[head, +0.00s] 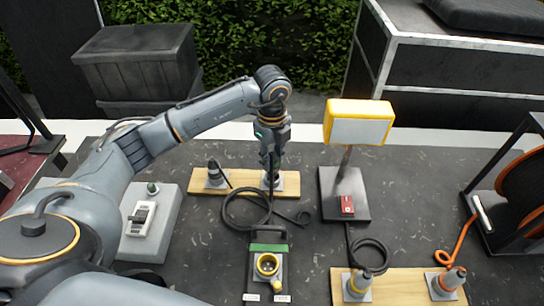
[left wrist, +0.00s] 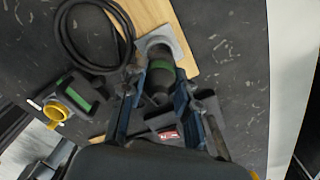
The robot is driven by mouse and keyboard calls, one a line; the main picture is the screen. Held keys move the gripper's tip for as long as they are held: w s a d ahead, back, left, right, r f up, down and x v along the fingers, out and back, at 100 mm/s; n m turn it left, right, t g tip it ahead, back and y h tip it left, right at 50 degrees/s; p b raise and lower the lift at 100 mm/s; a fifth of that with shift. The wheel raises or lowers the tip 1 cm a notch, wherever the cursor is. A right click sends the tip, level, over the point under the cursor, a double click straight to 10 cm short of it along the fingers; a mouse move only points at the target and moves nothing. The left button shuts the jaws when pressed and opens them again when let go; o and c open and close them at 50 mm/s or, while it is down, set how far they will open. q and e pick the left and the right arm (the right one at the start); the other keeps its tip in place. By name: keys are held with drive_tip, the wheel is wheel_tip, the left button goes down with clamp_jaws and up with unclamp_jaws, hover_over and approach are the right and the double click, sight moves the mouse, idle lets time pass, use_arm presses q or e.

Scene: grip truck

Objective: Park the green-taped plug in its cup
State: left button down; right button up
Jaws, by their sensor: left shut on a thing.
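My left gripper (head: 270,160) is shut on the dark plug with a green band (left wrist: 160,66), above the right grey square mount (head: 278,184) on the far wooden board. In the left wrist view the plug stands between the fingers (left wrist: 160,90), its far end at the mount (left wrist: 165,42); I cannot tell how far it sits in. In the head view the gripper mostly hides the plug. My right gripper is not in view.
A black cable (head: 238,210) loops between board and cup. Another dark plug (head: 214,172) stands at the left of the board (head: 240,183). A yellow-framed lamp (head: 358,122) stands to the right. A near board (head: 400,290) bears two more plugs. A switch box (head: 145,217) is at left.

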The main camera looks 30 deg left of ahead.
sight(272, 166)
use_arm(q)
drive_tip(key=shift+f, duration=0.35)
idle(0.3)
drive_tip(key=shift+f+b, duration=1.15)
drive_tip(key=shift+f, duration=0.2)
drive_tip(key=c, duration=0.6)
unclamp_jaws()
drive_tip(key=shift+r, duration=0.1)
drive_tip(key=shift+r+p, duration=1.85)
drive_tip(key=shift+r, duration=0.65)
drive_tip(key=shift+f, duration=0.1)
